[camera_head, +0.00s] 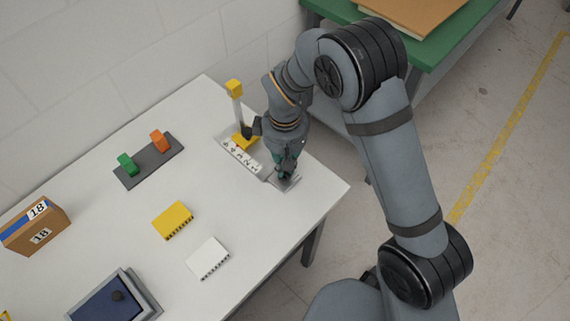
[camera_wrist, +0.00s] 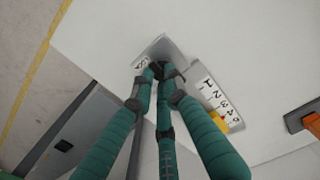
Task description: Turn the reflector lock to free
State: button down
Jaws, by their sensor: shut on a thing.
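A grey plate (camera_head: 290,184) lies at the right end of the table in the head view. It also shows in the wrist view (camera_wrist: 172,50), with a small white label (camera_wrist: 140,63) whose text I cannot read. My gripper (camera_head: 284,172) points down over this plate. Its teal fingers meet in the wrist view (camera_wrist: 158,72), shut on a small dark piece that I take to be the reflector lock. The fingers hide most of it, so its turn position cannot be told.
A numbered scale (camera_head: 241,155) with a yellow-based post (camera_head: 235,89) stands beside my gripper. A dark base (camera_head: 133,178) carries green and orange blocks. Yellow (camera_head: 172,219) and white (camera_head: 208,257) blocks, a cardboard box (camera_head: 35,228) and a blue-topped device (camera_head: 108,300) stand farther left.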

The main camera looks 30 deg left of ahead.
dwell(0.3)
jog(key=c, duration=1.8)
grip_release()
jog(key=shift+o, duration=0.4)
jog(key=shift+r, duration=0.1)
notch_tip(320, 180, up, 12)
notch_tip(320, 180, down, 12)
jog(key=shift+f, duration=0.1)
